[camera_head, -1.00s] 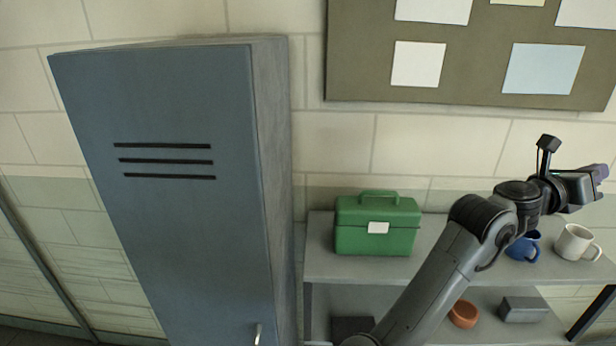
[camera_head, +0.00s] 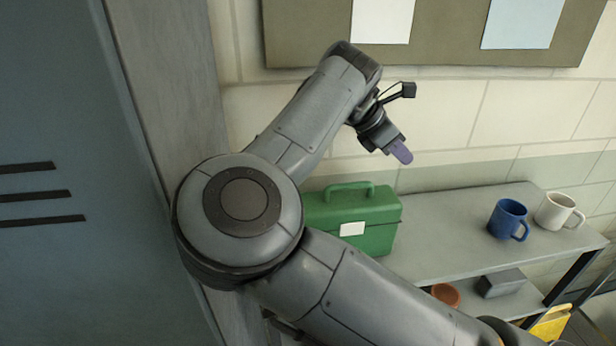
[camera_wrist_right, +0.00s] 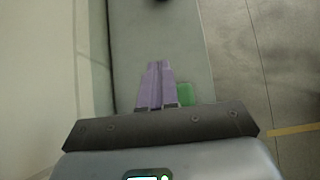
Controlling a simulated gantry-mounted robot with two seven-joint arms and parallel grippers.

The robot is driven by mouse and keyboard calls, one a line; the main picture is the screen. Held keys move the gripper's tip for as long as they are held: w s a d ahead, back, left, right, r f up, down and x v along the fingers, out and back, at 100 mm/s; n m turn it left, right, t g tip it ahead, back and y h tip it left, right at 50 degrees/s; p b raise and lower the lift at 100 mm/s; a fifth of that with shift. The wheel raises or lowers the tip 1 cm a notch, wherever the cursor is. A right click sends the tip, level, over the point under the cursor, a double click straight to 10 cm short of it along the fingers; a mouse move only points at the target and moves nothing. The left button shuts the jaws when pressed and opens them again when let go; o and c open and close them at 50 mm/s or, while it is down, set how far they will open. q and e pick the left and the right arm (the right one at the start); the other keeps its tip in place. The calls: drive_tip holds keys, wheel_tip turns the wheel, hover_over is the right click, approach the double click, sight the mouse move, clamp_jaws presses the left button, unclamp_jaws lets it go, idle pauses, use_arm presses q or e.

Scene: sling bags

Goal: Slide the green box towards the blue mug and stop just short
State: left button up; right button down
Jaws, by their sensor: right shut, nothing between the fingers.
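The green box (camera_head: 372,212), with a top handle and a white label, stands on the grey shelf unit's top. My right arm covers its left and lower parts in the head view. The blue mug (camera_head: 507,219) stands farther right on the same top, with clear space between them. My right gripper (camera_head: 402,153) has purple fingers, shut and empty, and appears above the box's right end on the wall side. In the wrist view the fingers (camera_wrist_right: 157,66) are together, and a green corner of the box (camera_wrist_right: 186,94) shows just right of them. My left gripper is not in view.
A white mug (camera_head: 556,210) stands just right of the blue one. The shelf top (camera_head: 450,235) is bare between box and blue mug. A blue-grey locker (camera_head: 60,265) stands at left. An orange bowl (camera_head: 446,294) and a grey box (camera_head: 500,283) sit on the lower shelf.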

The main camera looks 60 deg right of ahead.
drive_tip(key=p, duration=0.7)
hover_over(315, 202)
drive_tip(key=f, duration=0.3)
drive_tip(key=f+p, duration=0.1)
drive_tip(key=f, duration=0.1)
drive_tip(key=shift+w+a, duration=0.3)
drive_tip(key=shift+w, duration=0.1)
drive_tip(key=shift+s+d, duration=0.3)
drive_tip(key=shift+s, duration=0.05)
